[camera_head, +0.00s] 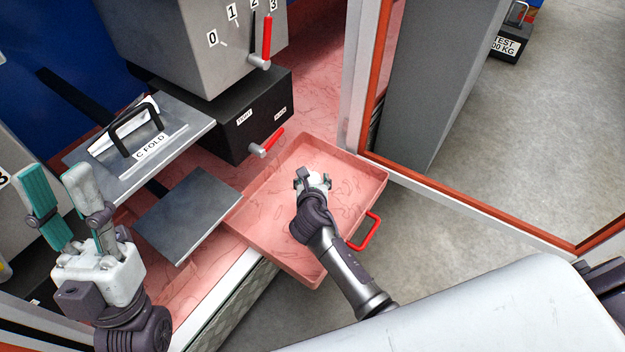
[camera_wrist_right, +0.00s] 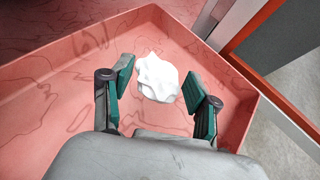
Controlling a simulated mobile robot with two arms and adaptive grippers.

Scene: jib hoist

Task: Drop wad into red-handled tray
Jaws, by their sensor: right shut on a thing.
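The tray (camera_head: 262,250) is a shallow pinkish-red box with a red handle (camera_head: 369,232) on its front right side. It also fills much of the right wrist view (camera_wrist_right: 40,75). My right gripper (camera_head: 313,180) is over the inside of the tray. It is shut on the white crumpled wad (camera_wrist_right: 157,78), which sits between its green-padded fingertips. In the head view the wad (camera_head: 320,181) is partly hidden by the gripper. I cannot tell how high it is above the tray floor. My left gripper (camera_head: 58,182) is open and empty at the left, away from the tray.
A grey machine with a red lever (camera_head: 266,40) and a dark box with a red-tipped lever (camera_head: 268,143) stand behind the tray. A metal plate labelled C FOLD (camera_head: 165,148) and a flat grey plate (camera_head: 188,215) lie left. An orange-edged frame (camera_head: 450,190) runs along the right.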

